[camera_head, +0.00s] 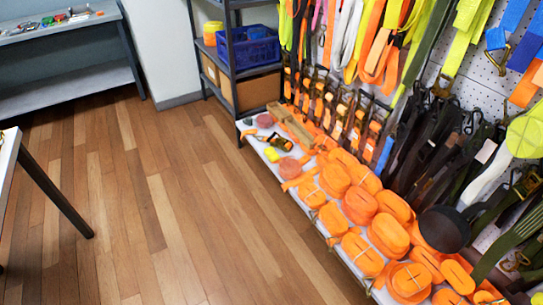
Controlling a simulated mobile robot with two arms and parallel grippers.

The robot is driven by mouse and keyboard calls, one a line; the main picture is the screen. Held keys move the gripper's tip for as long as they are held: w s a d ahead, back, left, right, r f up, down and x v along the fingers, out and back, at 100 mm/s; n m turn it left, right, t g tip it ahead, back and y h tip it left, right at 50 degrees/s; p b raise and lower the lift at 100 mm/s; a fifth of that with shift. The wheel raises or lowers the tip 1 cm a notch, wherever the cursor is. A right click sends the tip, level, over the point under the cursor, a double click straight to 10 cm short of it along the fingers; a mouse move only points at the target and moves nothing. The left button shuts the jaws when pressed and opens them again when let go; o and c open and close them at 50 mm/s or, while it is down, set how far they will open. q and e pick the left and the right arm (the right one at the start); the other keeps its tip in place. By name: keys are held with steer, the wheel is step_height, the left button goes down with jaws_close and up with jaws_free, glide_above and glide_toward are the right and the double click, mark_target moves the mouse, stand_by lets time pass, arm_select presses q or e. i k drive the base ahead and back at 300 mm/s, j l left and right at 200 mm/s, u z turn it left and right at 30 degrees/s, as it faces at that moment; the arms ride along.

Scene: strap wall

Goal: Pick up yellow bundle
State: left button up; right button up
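A small yellow bundle (271,155) lies on the white low shelf (262,143), near its far left end. A larger yellow-green strap bundle (525,132) hangs on the pegboard wall at the right edge. I cannot tell which of the two the task names. Neither of my grippers shows in the head view.
Several orange strap rolls (359,205) crowd the low shelf. Hanging straps (385,40) cover the wall above. A dark rack holds a blue crate (250,46). A table leg (55,190) stands at left. The wooden floor (170,210) between is clear.

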mark_target(270, 152)
steer(key=z, duration=1)
steer(key=i+j+z, duration=0.15)
steer(key=j+z, duration=0.3)
steer(key=j, duration=0.25)
steer(key=j+z, duration=0.45)
steer(key=j, duration=0.2)
steer(key=j+z, duration=0.4)
steer(key=j, duration=0.35)
